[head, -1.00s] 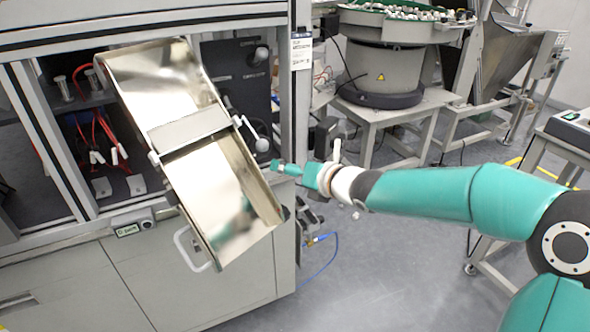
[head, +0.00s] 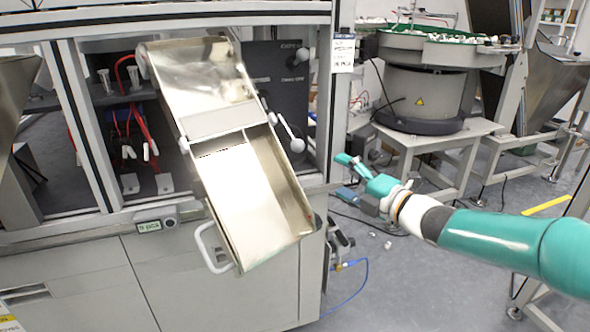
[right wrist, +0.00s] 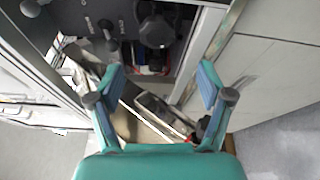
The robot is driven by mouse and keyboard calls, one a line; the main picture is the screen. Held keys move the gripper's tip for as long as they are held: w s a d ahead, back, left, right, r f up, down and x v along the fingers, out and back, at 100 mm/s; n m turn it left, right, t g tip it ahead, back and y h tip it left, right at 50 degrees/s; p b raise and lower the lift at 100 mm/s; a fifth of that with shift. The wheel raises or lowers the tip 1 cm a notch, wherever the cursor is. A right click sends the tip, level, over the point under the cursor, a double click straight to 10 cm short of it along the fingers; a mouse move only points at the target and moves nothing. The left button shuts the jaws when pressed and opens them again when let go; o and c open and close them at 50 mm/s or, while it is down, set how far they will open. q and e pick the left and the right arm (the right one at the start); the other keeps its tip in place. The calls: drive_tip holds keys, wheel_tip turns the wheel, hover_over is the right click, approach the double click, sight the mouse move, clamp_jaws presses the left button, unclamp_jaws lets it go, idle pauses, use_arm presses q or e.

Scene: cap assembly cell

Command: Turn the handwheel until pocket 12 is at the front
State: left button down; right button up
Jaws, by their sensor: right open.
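My right gripper (head: 346,176) is open and empty, just right of the cabinet's front corner post in the head view. In the right wrist view its two teal fingers (right wrist: 158,88) are spread, with nothing between the tips. I cannot clearly make out the handwheel or any pocket number. A pale ball-ended lever (head: 288,134) shows beside the metal chute, apart from the gripper. A dark round part (right wrist: 157,32) shows inside the cabinet in the right wrist view; I cannot tell whether it is the handwheel. My left gripper is not in view.
A tilted shiny metal chute (head: 250,190) sticks out of the cabinet front (head: 210,285). A bowl feeder (head: 420,90) stands on a grey table at the back right.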

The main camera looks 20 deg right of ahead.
sight(299, 155)
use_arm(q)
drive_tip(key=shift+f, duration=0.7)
use_arm(e)
drive_tip(key=shift+m+y, duration=0.4)
drive_tip(key=shift+m, duration=0.3)
drive_tip(key=x, duration=1.6)
drive_tip(key=shift+w+a+f, duration=0.1)
drive_tip(key=shift+f, duration=0.1)
use_arm(q)
drive_tip(key=shift+b, duration=0.3)
use_arm(e)
drive_tip(key=shift+c, duration=0.3)
drive_tip(key=c, duration=0.8)
drive_tip(key=shift+r+n+p, duration=0.1)
drive_tip(key=shift+n+p, duration=0.2)
drive_tip(key=shift+p, duration=0.35)
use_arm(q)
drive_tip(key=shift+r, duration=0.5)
use_arm(e)
drive_tip(key=o, duration=0.9)
drive_tip(key=shift+c, duration=0.2)
